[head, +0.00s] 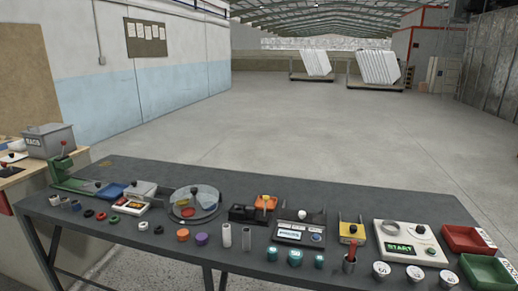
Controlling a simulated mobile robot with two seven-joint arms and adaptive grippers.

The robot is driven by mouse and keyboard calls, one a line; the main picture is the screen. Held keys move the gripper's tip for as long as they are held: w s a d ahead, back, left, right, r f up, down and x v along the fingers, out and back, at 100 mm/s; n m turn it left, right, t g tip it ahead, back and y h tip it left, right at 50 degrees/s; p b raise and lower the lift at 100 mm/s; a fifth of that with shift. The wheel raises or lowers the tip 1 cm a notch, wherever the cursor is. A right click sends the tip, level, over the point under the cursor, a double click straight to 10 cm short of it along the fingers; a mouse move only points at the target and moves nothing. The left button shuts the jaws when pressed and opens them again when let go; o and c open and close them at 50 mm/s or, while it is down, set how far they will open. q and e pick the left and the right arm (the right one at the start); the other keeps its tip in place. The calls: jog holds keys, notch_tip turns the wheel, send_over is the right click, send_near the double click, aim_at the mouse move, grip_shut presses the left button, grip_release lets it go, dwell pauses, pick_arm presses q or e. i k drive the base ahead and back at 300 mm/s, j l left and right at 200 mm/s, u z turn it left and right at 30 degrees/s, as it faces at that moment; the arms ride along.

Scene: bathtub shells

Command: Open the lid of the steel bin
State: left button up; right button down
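The inside of the bin is hidden. Neither of my grippers shows in this view.
A long dark table (250,196) carries many small items. A green lever tool (72,178) stands at its left end, near the bin. Red (465,239) and green (487,272) trays sit at its right end. Open concrete floor (270,130) lies beyond the table.

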aim_at(41, 131)
jog(key=u, duration=1.45)
jog(key=i+j+u, duration=0.35)
jog(key=i, duration=0.2)
jog(key=i+j+u, duration=0.35)
jog(key=i, duration=0.25)
jog(key=i+u, duration=0.35)
jog(key=i, duration=0.2)
jog(key=i+z, duration=0.15)
jog(key=i, duration=0.35)
jog(key=i+j+z, duration=0.1)
jog(key=i, duration=0.45)
jog(key=i+j+z, duration=0.15)
jog(key=i, duration=0.35)
jog(key=i+j+z, duration=0.15)
jog(key=i+z, duration=0.2)
jog(key=i+j+z, duration=0.2)
jog(key=z, duration=0.2)
jog(key=i+j+z, duration=0.35)
jog(key=k, duration=0.1)
